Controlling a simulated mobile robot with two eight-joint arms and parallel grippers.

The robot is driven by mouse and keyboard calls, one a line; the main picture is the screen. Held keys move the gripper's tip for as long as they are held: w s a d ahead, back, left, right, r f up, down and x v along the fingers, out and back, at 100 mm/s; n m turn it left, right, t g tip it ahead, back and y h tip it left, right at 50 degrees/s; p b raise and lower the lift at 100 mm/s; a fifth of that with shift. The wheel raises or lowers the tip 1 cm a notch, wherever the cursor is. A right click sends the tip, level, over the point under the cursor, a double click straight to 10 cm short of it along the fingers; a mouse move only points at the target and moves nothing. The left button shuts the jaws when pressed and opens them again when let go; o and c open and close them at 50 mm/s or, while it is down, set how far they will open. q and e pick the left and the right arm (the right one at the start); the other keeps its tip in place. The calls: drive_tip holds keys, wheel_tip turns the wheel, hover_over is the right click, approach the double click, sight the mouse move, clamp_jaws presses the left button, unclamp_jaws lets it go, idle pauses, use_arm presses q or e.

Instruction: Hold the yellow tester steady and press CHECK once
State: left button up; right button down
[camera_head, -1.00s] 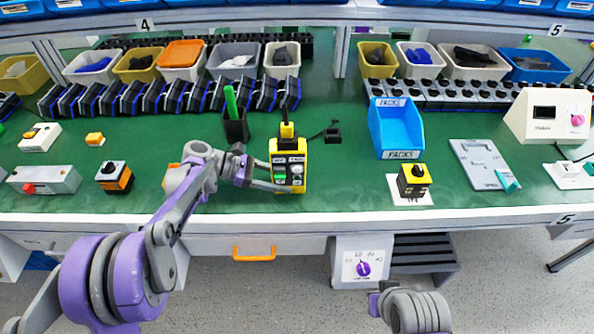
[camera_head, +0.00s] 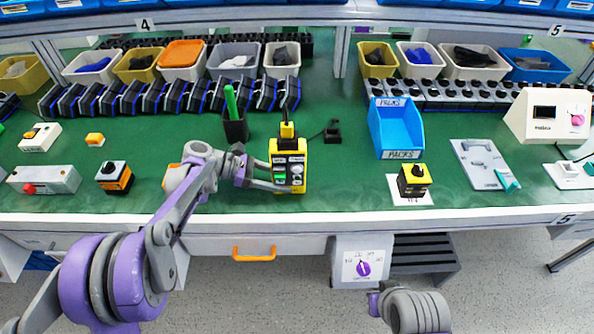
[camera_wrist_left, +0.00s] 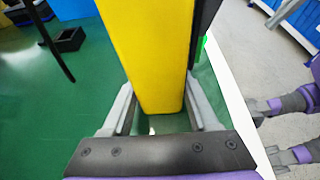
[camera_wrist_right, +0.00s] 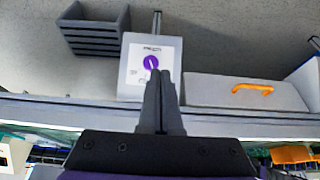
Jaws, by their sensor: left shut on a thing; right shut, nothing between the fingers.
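The yellow tester (camera_head: 288,159) stands upright on the green bench, with a dark panel, a green button and a round knob on its front. My left gripper (camera_head: 276,183) is shut on the tester's lower body from the left. In the left wrist view the yellow body (camera_wrist_left: 152,55) sits between the two fingers. Which button is CHECK is too small to read. My right gripper (camera_wrist_right: 160,100) is shut and empty, in front of the bench below its edge; in the head view only the right arm's wrist shows.
A grey box with a purple knob (camera_head: 362,268) hangs under the bench's front edge, beside an orange drawer handle (camera_head: 254,254). A black cup with a green pen (camera_head: 235,127) stands left of the tester. A blue PACKS bin (camera_head: 397,128) and a yellow-black switch (camera_head: 414,180) stand to the right.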

drive_tip(key=shift+a, duration=0.1)
drive_tip(key=w+a+r+m+t+y, duration=0.1)
drive_tip(key=w+a+m+y, duration=0.2)
drive_tip(key=a, duration=0.3)
drive_tip(key=w+a+r+m+t+y, duration=0.1)
drive_tip(key=w+a+m+y, duration=0.2)
drive_tip(key=a+m+y, duration=0.15)
drive_tip(key=w+a+r+m+t+y, duration=0.4)
drive_tip(key=w+r+m+t+y, duration=0.1)
drive_tip(key=r+m, duration=0.4)
drive_tip(key=shift+w+a+r+m, duration=0.35)
drive_tip(key=shift+w+r, duration=0.05)
drive_tip(key=shift+w, duration=0.45)
drive_tip(key=shift+w, duration=0.1)
approach(285, 174)
drive_tip(key=shift+x, duration=2.1)
